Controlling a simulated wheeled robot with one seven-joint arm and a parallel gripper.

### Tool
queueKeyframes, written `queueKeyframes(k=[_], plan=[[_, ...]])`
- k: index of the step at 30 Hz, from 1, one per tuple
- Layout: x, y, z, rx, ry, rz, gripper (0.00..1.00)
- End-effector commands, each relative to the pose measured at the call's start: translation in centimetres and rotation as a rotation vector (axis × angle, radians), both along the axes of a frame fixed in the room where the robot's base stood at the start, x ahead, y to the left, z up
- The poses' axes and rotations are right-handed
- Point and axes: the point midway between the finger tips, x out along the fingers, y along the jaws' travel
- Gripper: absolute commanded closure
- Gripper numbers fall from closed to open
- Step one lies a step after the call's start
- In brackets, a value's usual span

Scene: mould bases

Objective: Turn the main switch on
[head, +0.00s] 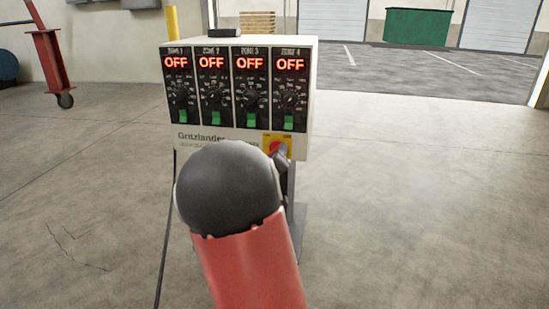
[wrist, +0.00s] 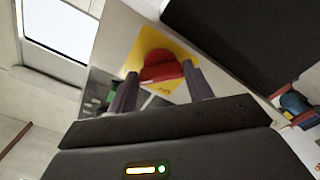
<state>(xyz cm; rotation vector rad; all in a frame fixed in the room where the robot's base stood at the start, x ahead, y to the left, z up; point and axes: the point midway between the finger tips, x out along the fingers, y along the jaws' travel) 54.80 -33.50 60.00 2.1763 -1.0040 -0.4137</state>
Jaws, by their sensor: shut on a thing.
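The main switch is a red knob on a yellow plate (wrist: 180,50), at the lower right of the white control box front. In the wrist view the red knob (wrist: 157,58) sits between the two fingers of my gripper (wrist: 160,70), which is shut on it. In the head view the red knob (head: 275,147) shows partly, with my gripper (head: 283,156) at its right side. My dark rounded arm joint and red arm link cover the area below and left of it. The knob's exact angle is hard to read.
The control box (head: 222,143) has several zone panels, each with a red OFF display, a dial and a green switch. A small black object (head: 223,33) lies on top. A red wheeled frame (head: 48,55) stands far left. The concrete floor to the right is clear.

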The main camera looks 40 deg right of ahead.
Motion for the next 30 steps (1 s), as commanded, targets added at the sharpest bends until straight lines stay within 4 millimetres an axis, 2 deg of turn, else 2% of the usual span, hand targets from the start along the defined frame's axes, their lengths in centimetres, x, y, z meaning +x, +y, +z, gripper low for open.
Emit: queueKeyframes(k=[8,9,14,23,30], plan=[[-0.1,0.0,-0.3,0.005,0.005,-0.001,0.72],[-0.1,0.0,-0.3,0.004,0.006,-0.001,0.47],[-0.1,0.0,-0.2,0.002,0.005,-0.001,0.27],[-0.2,0.2,0.0,0.002,0.003,0.0,0.27],[-2.3,2.8,0.1,0.004,0.002,0.003,0.27]])
